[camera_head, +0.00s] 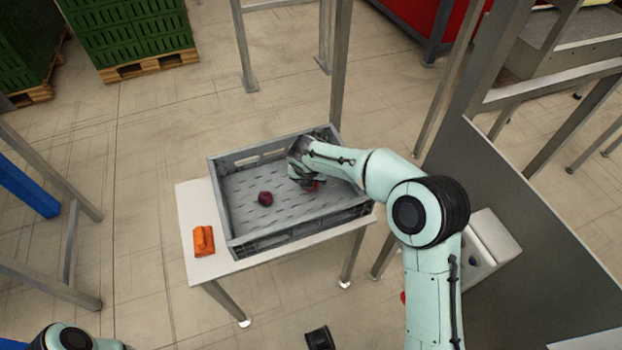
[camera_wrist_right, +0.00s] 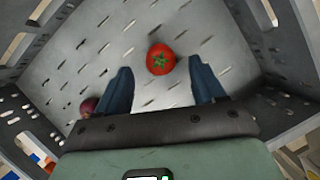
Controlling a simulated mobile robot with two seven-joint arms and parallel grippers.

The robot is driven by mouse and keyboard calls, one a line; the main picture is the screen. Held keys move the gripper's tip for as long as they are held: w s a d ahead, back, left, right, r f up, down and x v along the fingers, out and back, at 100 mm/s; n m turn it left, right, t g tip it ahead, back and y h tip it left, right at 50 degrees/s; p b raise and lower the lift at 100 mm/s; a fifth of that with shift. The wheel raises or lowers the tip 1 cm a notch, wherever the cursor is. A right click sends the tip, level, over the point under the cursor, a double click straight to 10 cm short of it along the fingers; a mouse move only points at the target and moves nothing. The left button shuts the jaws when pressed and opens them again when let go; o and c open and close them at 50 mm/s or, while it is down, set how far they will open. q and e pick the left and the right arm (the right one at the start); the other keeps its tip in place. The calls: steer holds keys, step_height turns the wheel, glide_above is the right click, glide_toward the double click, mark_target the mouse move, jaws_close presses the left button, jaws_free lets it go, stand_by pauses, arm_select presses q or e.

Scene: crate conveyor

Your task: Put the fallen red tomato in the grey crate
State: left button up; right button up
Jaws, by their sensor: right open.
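The red tomato (camera_wrist_right: 161,59) with a green stem star lies on the slatted floor of the grey crate (camera_wrist_right: 75,50). In the head view only a bit of red (camera_head: 313,187) shows beneath my right gripper (camera_head: 302,178), which reaches down into the right part of the crate (camera_head: 228,222). In the right wrist view my right gripper (camera_wrist_right: 161,78) is open, with the tomato between and just beyond its blue fingertips. I cannot tell its height above the crate floor. My left gripper is not in view; only part of my left arm shows at the bottom left.
A dark purple-red round item (camera_head: 265,198) lies in the crate. An orange item (camera_head: 203,241) lies on the white table (camera_head: 190,205), left of the crate. A grey panel (camera_head: 500,220) stands to the right. Something small and red (camera_head: 403,297) shows beside my right arm.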

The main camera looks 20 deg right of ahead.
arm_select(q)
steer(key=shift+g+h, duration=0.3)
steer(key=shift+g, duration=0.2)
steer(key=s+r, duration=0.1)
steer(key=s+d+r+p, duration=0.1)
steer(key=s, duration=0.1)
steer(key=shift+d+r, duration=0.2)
arm_select(e)
steer(key=v, duration=0.8)
